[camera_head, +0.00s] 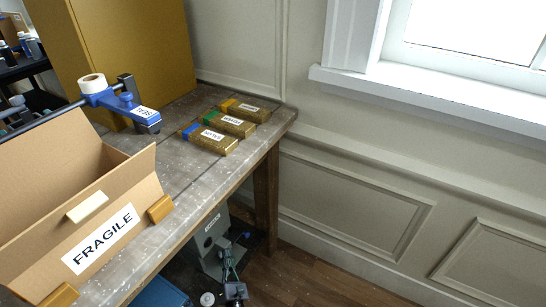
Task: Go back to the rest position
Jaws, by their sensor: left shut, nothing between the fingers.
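My left gripper (236,293) appears small and dark at the bottom edge, low beside the workbench. It is shut and empty, apart from the things on the bench. My right gripper is not in view.
An open cardboard box (140,190) marked FRAGILE stands on the wooden workbench (180,172). A blue tape dispenser (122,103) lies behind it. Three labelled blocks (228,123) sit near the far end, beside a yellow cabinet (140,45). Floor (310,285) to the right is clear.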

